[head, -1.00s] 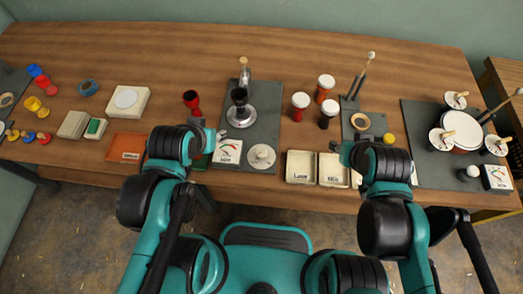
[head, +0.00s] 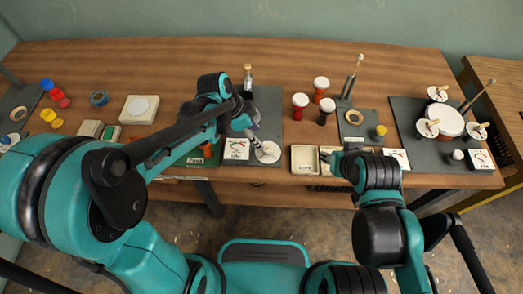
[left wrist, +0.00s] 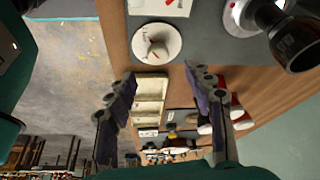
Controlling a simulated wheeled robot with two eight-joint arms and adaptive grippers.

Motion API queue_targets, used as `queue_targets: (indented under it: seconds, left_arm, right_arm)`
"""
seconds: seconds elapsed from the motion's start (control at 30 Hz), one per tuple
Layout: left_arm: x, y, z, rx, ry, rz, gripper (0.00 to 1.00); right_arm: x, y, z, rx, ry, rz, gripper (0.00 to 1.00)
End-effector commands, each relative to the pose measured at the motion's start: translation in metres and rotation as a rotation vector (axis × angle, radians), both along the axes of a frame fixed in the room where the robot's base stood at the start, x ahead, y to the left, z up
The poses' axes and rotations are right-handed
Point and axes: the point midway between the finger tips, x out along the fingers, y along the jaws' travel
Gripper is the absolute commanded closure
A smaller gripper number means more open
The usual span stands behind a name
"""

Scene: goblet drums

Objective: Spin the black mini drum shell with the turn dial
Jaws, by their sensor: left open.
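The turn dial (head: 267,152) is a round white disc with a raised knob, at the front of a dark grey mat. It also shows at the top of the left wrist view (left wrist: 155,45). My left gripper (head: 255,131) is open just above and behind the dial in the head view; its spread fingers (left wrist: 165,100) hold nothing. The black mini drum shell (left wrist: 294,42) stands on a silver turntable (left wrist: 238,18) at the upper right of the left wrist view. My left arm hides both in the head view. My right gripper (head: 328,157) is by the labelled trays, its jaws unclear.
A meter card (head: 236,149) lies left of the dial. Cream trays (head: 304,159) stand to its right. Red and black drums with white heads (head: 300,106) stand behind the trays. Another mat (head: 420,150) with a clamped drum (head: 450,122) is at the right.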

Motion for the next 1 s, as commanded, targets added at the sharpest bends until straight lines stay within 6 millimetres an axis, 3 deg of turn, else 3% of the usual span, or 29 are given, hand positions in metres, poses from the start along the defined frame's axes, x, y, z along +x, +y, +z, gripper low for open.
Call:
queue_targets:
  seconds: [0.17,0.6,1.0]
  left_arm:
    - [0.004,-0.009,-0.012,-0.009,0.001,-0.065,0.48]
    - [0.009,-0.033,-0.072,-0.008,0.001,-0.064,0.48]
    - [0.009,-0.036,-0.078,-0.007,0.001,-0.062,0.50]
  right_arm:
    - [0.000,0.000,-0.002,0.000,0.000,0.000,0.60]
    - [0.000,0.000,-0.030,0.000,0.000,0.000,0.60]
    - [0.000,0.000,-0.031,0.000,0.000,0.000,0.60]
